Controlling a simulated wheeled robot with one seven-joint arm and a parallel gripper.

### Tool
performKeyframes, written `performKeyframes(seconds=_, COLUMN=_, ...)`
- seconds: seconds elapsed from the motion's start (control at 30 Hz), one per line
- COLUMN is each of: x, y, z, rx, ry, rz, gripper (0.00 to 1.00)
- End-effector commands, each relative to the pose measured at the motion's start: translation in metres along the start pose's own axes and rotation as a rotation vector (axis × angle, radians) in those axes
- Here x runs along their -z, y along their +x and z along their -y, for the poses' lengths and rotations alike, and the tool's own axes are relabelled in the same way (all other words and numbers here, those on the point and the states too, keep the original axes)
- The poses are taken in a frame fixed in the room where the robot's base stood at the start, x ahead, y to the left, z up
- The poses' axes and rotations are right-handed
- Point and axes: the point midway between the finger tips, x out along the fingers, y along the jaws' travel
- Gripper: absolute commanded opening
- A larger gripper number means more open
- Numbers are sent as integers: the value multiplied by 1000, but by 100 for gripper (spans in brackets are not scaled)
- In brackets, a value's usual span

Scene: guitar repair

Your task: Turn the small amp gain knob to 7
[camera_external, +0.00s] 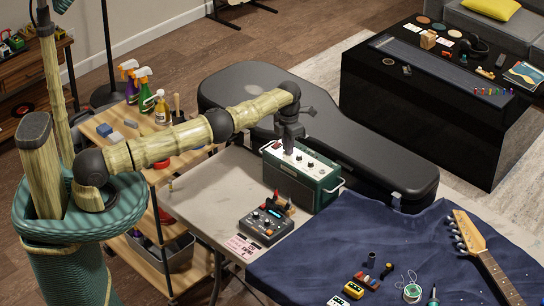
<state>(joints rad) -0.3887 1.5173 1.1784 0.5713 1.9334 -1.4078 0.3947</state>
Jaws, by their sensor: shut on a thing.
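The small amp (300,183) is a green box with a white control panel (317,164) on top. It stands on the back part of the grey table. Several small dark knobs show on the panel's visible right part. My gripper (287,150) points down at the left part of the panel and is shut on a knob there. My gripper hides that knob, so its pointer and its number cannot be seen. The scale marks are too small to read.
A dark effects unit (266,226) and a pink card (243,247) lie in front of the amp. A black guitar case (375,165) stands close behind it. A blue cloth (340,240) with a guitar neck (485,260) and small parts is at the right. A bare table area (205,195) lies left.

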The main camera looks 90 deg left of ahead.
Motion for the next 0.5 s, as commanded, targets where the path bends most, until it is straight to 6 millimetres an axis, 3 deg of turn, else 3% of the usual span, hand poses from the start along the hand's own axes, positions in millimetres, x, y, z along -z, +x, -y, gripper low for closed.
performKeyframes(seconds=0.33, x=1, y=1, z=1, rx=3, ry=3, rz=-4, gripper=0)
performKeyframes(seconds=0.37, x=1, y=1, z=1, rx=3, ry=3, rz=-4, gripper=22)
performKeyframes(seconds=0.4, x=1, y=1, z=1, rx=3, ry=3, rz=-4, gripper=30)
performKeyframes(seconds=0.43, x=1, y=1, z=1, rx=2, ry=3, rz=-3, gripper=36)
performKeyframes(seconds=0.5, x=0, y=1, z=1, rx=2, ry=3, rz=-3, gripper=39)
